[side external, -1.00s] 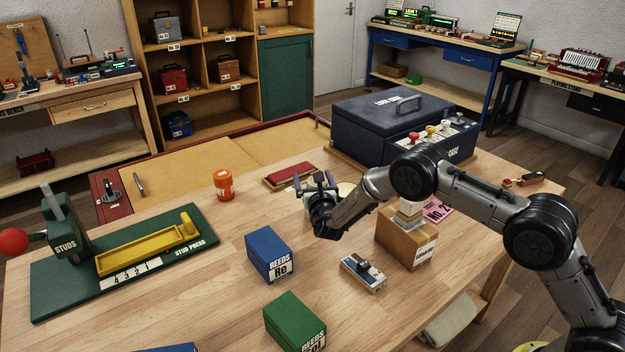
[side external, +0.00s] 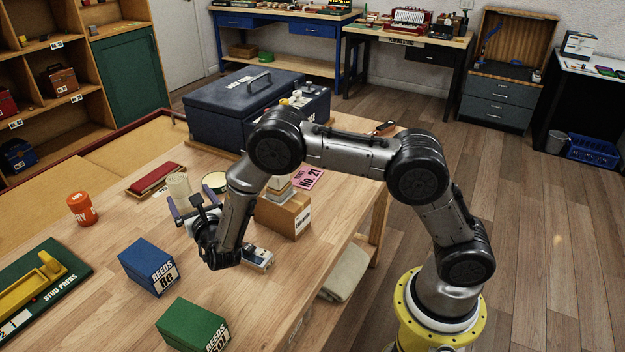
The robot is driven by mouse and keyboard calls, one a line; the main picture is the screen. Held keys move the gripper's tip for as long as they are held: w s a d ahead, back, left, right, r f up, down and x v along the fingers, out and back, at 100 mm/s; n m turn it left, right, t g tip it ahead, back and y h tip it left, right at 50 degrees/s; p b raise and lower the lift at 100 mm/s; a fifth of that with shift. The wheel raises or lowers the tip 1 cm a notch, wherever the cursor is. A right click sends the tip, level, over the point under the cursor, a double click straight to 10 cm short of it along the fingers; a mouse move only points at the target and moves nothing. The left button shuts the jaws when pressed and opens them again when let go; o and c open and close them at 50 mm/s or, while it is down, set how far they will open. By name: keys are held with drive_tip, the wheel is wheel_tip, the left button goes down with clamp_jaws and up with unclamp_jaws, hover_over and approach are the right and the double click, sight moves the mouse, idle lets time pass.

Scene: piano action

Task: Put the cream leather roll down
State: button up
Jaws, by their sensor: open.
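A cream cylinder (side external: 179,186), which looks like the cream leather roll, stands upright on the wooden table, left of the middle of the picture. My gripper (side external: 193,205) is low over the table just on the near side of it. Its two fingers are spread with nothing seen between them. The fingertips overlap the lower part of the roll in the picture, so I cannot tell whether they touch it.
A round dark-rimmed tin (side external: 215,182) is right of the roll, a red case (side external: 156,180) left of it. A cardboard box (side external: 285,215) and a small device (side external: 257,257) are beside my arm. Blue (side external: 150,267) and green (side external: 193,326) REEDS boxes stand nearer.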

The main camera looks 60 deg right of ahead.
drive_tip(key=s+d+r+m+g+h, duration=0.4)
drive_tip(key=s+d+r+m, duration=0.1)
drive_tip(key=d+r+m, duration=0.3)
drive_tip(key=s+d+r+m+g, duration=0.3)
drive_tip(key=s+d+r+m, duration=0.1)
drive_tip(key=s, duration=0.3)
drive_tip(key=s+d+r+m+g, duration=0.3)
drive_tip(key=s+r+m, duration=0.1)
drive_tip(key=s, duration=0.2)
drive_tip(key=s+r+m+g+y, duration=0.15)
drive_tip(key=s+m+y, duration=0.4)
drive_tip(key=s, duration=0.75)
drive_tip(key=s+a+m+t+y, duration=0.2)
drive_tip(key=s+a+m+y, duration=0.4)
drive_tip(key=s+a+m, duration=0.3)
drive_tip(key=s+a, duration=0.2)
drive_tip(key=shift+s+f, duration=0.2)
drive_tip(key=shift+s, duration=0.1)
drive_tip(key=shift+a+y, duration=0.1)
drive_tip(key=shift+y, duration=0.15)
